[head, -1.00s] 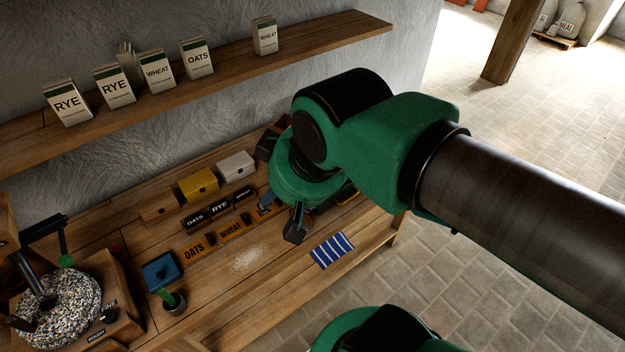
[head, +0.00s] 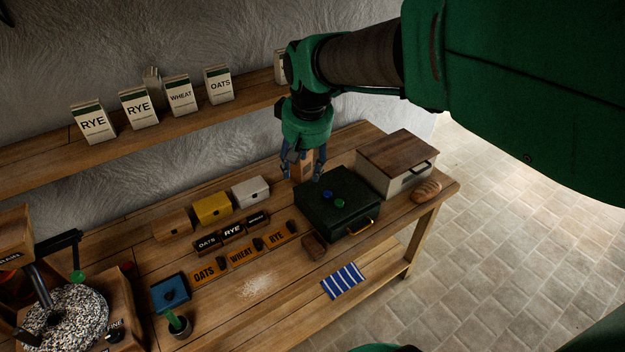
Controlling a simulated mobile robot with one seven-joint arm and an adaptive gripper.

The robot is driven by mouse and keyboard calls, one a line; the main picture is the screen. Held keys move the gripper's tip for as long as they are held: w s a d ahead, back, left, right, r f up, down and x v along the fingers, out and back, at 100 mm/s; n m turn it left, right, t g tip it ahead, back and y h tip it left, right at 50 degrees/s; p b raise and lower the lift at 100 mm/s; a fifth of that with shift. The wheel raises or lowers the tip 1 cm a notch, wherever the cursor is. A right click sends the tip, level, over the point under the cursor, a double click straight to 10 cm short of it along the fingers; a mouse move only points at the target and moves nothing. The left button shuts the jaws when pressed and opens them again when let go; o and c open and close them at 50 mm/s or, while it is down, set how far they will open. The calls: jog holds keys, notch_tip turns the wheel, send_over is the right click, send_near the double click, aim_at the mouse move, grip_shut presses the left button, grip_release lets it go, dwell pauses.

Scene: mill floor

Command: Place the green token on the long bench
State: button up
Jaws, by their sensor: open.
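A small green token (head: 340,203) lies on top of the dark green box (head: 346,221) in the head view. A blue token (head: 327,194) lies just beside it. The box stands on the right part of the long wooden bench (head: 222,297). My gripper (head: 303,177) points down with its fingers open, behind and to the left of the box and apart from the green token. A brown wooden object (head: 303,162) shows between the fingers in the picture; I cannot tell whether it is between them or behind.
A white box with a wooden lid (head: 397,160) and a bread loaf (head: 426,191) stand at the right end. Small drawer boxes (head: 212,207), label plates (head: 243,255) and a grinder (head: 70,310) fill the left. A shelf (head: 150,135) with packets runs behind. A striped cloth (head: 342,281) lies in front.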

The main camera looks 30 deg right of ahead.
jog(key=w+d+f+g, duration=0.2)
jog(key=w+d+f, duration=0.5)
jog(key=d+f, duration=0.3)
jog(key=m+g, duration=0.1)
jog(key=m, duration=0.1)
send_over(339, 201)
notch_tip(339, 201, down, 11)
jog(key=shift+s+a+f+y, duration=0.15)
jog(key=shift+s+y, duration=0.1)
jog(key=shift+y, duration=0.15)
jog(key=shift+f, duration=0.15)
notch_tip(339, 201, down, 7)
jog(key=shift+f+b, duration=0.1)
jog(key=shift+b, duration=0.3)
jog(key=shift+f, duration=0.55)
jog(key=shift+f, duration=0.1)
jog(key=shift+w+f, duration=0.2)
jog(key=shift+f, duration=2.35)
